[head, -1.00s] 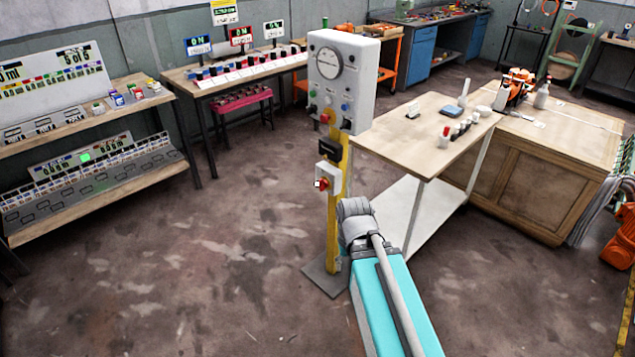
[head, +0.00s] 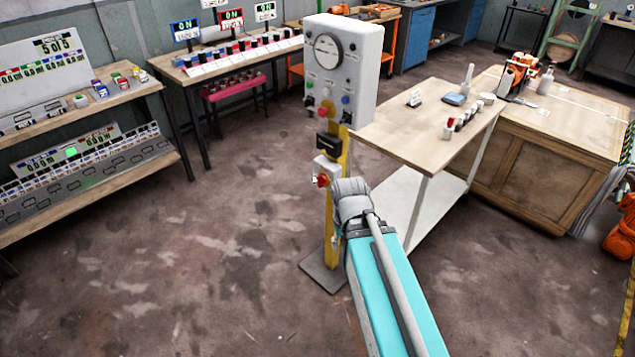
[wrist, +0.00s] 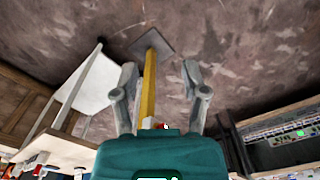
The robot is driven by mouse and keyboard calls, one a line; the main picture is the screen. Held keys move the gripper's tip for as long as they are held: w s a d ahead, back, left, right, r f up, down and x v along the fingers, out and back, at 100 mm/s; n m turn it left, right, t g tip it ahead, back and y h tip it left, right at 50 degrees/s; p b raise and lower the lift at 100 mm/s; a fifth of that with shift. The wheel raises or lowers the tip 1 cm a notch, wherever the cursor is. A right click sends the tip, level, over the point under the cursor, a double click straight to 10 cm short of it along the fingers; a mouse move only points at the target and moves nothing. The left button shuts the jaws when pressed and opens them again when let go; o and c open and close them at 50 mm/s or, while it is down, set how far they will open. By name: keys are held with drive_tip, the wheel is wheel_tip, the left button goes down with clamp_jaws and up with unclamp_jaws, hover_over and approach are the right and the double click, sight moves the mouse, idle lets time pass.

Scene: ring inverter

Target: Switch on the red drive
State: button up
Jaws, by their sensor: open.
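The control panel (head: 343,65) is a pale box with a round dial, small knobs and buttons on a yellow post. Below it, a small white switch box (head: 327,170) carries a red knob (head: 322,180). A red-framed display (head: 230,18) stands on the back-left bench between two other displays; I cannot tell which item is the red drive. In the wrist view my gripper (wrist: 161,82) is open and empty, its fingers on either side of the yellow post (wrist: 149,88) in the picture. Whether they touch it I cannot tell. My arm hides the gripper in the head view.
The post stands on a dark base plate (head: 322,277). A wooden-topped table (head: 415,140) stands close on the right, with a wooden cabinet (head: 540,185) beyond it. A shelf with a score board (head: 45,60) stands at left. The floor at front left is clear.

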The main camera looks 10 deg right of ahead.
drive_tip(key=o, duration=0.4)
drive_tip(key=shift+w+f, duration=0.15)
drive_tip(key=shift+o, duration=1)
drive_tip(key=shift+w+d+f+b, duration=0.1)
drive_tip(key=shift+w+f+b, duration=0.15)
drive_tip(key=shift+b, duration=0.1)
drive_tip(key=n+t+h+b, duration=1.05)
drive_tip(key=h+b, duration=0.45)
drive_tip(key=b, duration=2.1)
approach(318, 183)
drive_tip(key=v, duration=0.3)
drive_tip(key=shift+r, duration=0.2)
drive_tip(key=shift+d, duration=0.15)
drive_tip(key=x, duration=1.3)
drive_tip(key=shift+w+d+f, duration=0.2)
drive_tip(key=shift+w+d, duration=0.05)
drive_tip(key=shift+w, duration=0.05)
